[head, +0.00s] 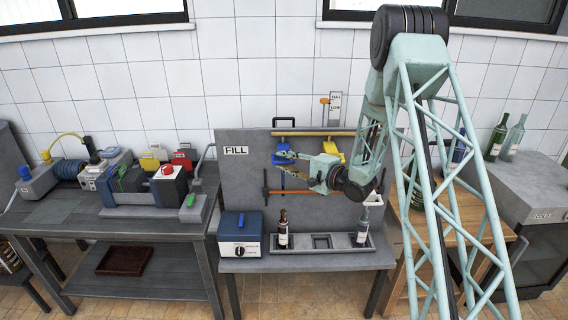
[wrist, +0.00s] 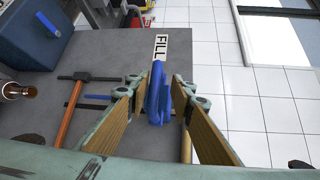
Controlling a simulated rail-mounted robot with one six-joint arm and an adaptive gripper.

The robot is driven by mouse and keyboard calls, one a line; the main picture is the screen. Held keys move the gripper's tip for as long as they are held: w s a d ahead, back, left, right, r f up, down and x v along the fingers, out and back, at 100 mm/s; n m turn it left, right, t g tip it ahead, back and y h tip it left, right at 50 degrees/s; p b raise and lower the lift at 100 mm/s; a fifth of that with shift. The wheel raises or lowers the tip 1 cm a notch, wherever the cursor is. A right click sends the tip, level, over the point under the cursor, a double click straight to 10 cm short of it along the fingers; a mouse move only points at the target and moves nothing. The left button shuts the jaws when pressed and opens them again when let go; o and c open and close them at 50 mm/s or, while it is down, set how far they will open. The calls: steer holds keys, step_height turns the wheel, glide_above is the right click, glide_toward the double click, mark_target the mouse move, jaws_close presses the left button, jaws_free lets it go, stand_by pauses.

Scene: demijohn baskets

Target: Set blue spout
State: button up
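The blue spout (head: 283,158) is at the upright grey panel, right of the FILL sign (head: 236,150). My gripper (head: 283,162) is in front of it, pointing left toward the panel. In the wrist view the blue spout (wrist: 158,97) lies between the two open fingers (wrist: 157,88), with a gap visible on each side. Part of the spout is hidden behind my gripper in the head view. A yellow spout (head: 333,149) is to its right, close to my wrist.
Below stand a brown bottle (head: 282,230) and a clear bottle (head: 363,228) in a grey rack (head: 342,250) with an empty middle slot. A blue box (head: 239,232) is left. An orange-handled tool (wrist: 70,115) crosses the panel near my fingers.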

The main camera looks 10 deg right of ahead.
steer(key=shift+f, duration=0.15)
steer(key=shift+s, duration=0.1)
steer(key=v, duration=1.1)
steer(key=shift+s+d, duration=0.25)
stand_by(0.5)
